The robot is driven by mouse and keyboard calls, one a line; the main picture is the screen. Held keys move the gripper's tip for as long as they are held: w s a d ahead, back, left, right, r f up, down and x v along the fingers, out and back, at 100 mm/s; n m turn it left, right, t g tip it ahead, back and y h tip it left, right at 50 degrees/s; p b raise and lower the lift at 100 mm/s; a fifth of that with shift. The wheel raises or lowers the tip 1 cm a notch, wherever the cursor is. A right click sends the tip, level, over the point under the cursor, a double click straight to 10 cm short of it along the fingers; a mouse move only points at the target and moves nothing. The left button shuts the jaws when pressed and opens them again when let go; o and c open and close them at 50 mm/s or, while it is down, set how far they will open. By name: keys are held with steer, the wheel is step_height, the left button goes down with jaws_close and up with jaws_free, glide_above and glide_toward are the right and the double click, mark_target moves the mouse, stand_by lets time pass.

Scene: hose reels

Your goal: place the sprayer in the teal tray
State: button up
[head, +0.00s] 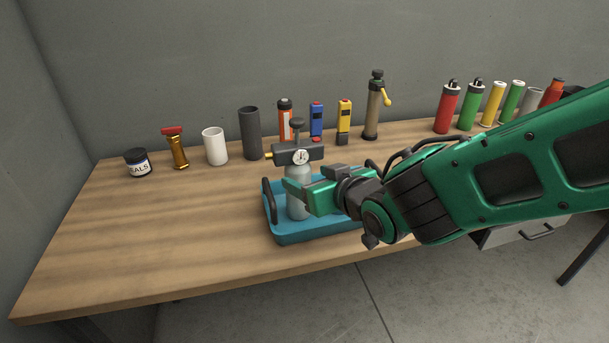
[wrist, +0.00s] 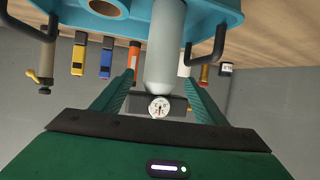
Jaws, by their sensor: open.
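The sprayer is a grey cylinder (head: 297,192) with a dark head, a round gauge, a black top knob and a brass nozzle. It stands upright in the teal tray (head: 298,238), which has dark handles and sits on the bench. My gripper (head: 308,186) is open, with a green finger on either side of the sprayer's body, below its head. In the wrist view, which is upside down, the sprayer (wrist: 165,50) rises from the tray (wrist: 215,10) between the open fingers (wrist: 162,85). My gripper and arm hide the tray's right part in the head view.
Behind the tray stand a white cup (head: 215,147), a dark cylinder (head: 249,134), a yellow device (head: 344,122) and a bronze cylinder with a yellow lever (head: 372,108). Several coloured bottles stand at the back right. The bench's front left (head: 150,240) is clear.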

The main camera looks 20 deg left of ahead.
steer(key=shift+v, duration=2.9)
steer(key=w+d+f+m+g+h, duration=0.1)
steer(key=d+f+m+h, duration=0.15)
steer(key=d, duration=0.95)
steer(key=w+d+f+m+h, duration=0.1)
steer(key=w+d+m+h, duration=0.2)
steer(key=d, duration=0.9)
steer(key=d+f+m+g+h, duration=0.15)
steer(key=d+h, duration=0.25)
steer(key=d, duration=0.7)
steer(key=s+d+f+m+g+h, duration=0.1)
steer(key=s+d+m+g, duration=0.1)
steer(key=s+d, duration=0.35)
steer(key=s+d+f+m+g, duration=0.1)
steer(key=s+d+m, duration=0.25)
steer(key=d, duration=0.35)
steer(key=s+d+m+g+y, duration=0.1)
steer(key=s+d+m+g, duration=0.2)
steer(key=s, duration=1.1)
steer(key=shift+s+d+r+g, duration=0.4)
steer(key=shift+d+g, duration=0.05)
steer(key=shift+d, duration=0.55)
